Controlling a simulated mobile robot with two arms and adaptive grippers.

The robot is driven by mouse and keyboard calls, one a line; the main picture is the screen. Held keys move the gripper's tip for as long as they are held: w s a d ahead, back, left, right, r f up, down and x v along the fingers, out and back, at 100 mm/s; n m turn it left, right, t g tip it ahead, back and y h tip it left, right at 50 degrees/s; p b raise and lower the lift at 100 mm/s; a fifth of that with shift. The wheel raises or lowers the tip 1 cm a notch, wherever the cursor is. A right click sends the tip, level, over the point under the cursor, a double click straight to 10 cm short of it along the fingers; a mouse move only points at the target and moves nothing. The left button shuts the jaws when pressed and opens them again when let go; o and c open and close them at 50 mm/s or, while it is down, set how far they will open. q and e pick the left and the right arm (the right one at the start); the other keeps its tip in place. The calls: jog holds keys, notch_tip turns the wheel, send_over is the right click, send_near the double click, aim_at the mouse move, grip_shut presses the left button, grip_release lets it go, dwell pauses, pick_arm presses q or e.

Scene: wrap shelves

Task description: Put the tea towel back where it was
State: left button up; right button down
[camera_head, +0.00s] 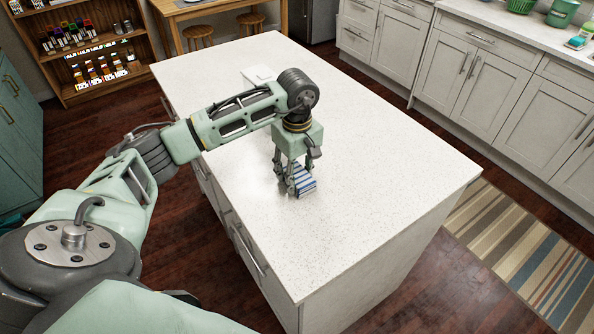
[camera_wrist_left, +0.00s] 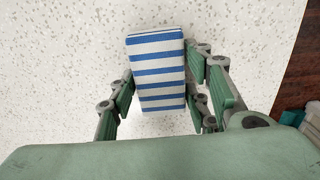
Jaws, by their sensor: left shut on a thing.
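The tea towel (camera_head: 305,186) is a small folded bundle with blue and white stripes. It is at the white speckled island top, near the island's left side in the head view. In the left wrist view the tea towel (camera_wrist_left: 157,72) lies between the finger pads. My left gripper (camera_head: 294,180) points down and is shut on the towel; its fingers (camera_wrist_left: 162,95) press on both sides. I cannot tell whether the towel touches the island top or is just above it. My right gripper is not in view.
The island top (camera_head: 390,160) is mostly clear, with a pale flat object (camera_head: 262,75) near its far end. An open wooden shelf (camera_head: 95,62) with several small items stands at the back left. Cabinets (camera_head: 470,65) line the right. A striped rug (camera_head: 525,255) lies on the floor.

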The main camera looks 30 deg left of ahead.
aim_at(297, 173)
pick_arm(q)
jog(key=o, duration=1)
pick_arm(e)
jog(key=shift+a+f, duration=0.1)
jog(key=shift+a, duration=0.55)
pick_arm(q)
jog(key=shift+r, duration=0.1)
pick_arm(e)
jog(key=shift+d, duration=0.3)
pick_arm(q)
jog(key=shift+r, duration=0.4)
notch_tip(297, 173, up, 11)
jog(key=b, duration=0.3)
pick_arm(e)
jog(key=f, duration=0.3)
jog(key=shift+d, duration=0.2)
